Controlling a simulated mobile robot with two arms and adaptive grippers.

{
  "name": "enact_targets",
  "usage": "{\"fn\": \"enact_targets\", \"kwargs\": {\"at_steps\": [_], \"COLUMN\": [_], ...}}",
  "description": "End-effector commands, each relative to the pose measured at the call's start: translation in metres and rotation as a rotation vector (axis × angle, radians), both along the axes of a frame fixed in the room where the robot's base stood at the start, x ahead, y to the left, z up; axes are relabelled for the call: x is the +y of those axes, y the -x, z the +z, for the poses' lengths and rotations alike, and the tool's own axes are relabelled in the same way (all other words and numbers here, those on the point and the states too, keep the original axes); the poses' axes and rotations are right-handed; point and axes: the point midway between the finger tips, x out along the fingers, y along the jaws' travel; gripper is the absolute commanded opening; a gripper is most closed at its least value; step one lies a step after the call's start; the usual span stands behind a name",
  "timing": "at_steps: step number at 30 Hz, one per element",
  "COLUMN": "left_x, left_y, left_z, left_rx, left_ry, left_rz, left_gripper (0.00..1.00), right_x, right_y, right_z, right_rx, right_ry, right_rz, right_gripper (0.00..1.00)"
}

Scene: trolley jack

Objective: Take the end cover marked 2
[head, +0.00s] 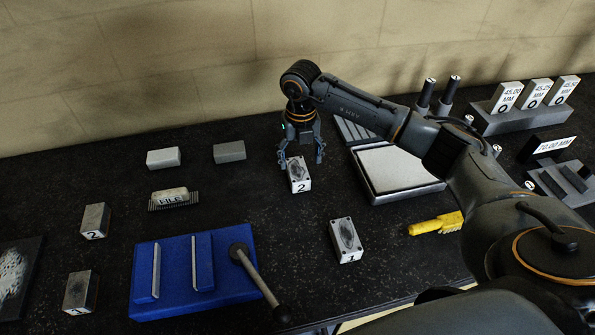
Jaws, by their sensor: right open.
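A light grey block marked 2 (300,180), with a dark oval and small corner holes on its top, stands on the dark bench right of centre. My right gripper (301,157) points down over its far end, with its fingers spread to either side and nothing visibly held. I cannot tell whether the fingers touch the block. A similar block marked 1 (346,240) stands nearer and to the right. Another grey block marked 2 (95,222) stands at the left. My left gripper is not in view.
A blue vise (175,295) with a dark ball-ended handle lies at front left, beside a grey block marked 1 (80,292).

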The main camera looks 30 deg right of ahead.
Motion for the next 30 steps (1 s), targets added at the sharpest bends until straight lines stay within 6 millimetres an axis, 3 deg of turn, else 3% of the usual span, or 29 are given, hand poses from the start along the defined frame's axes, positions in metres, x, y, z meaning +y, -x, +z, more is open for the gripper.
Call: {"fn": "enact_targets", "kwargs": {"at_steps": [6,12,20,30], "left_x": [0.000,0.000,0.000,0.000], "left_y": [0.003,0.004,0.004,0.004], "left_z": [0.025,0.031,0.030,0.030], "left_rx": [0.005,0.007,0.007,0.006], "left_ry": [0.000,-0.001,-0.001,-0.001], "left_rz": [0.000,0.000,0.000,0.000], "left_gripper": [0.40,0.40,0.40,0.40], "right_x": [0.006,0.006,0.006,0.006], "right_y": [-0.004,-0.005,-0.005,-0.005], "right_z": [-0.023,-0.048,-0.051,-0.051], "right_rx": [0.006,0.002,0.001,0.001], "right_ry": [-0.001,-0.001,0.000,0.000], "right_rz": [-0.001,-0.001,0.000,0.000], "right_gripper": [0.74,0.74,0.72,0.02]}}
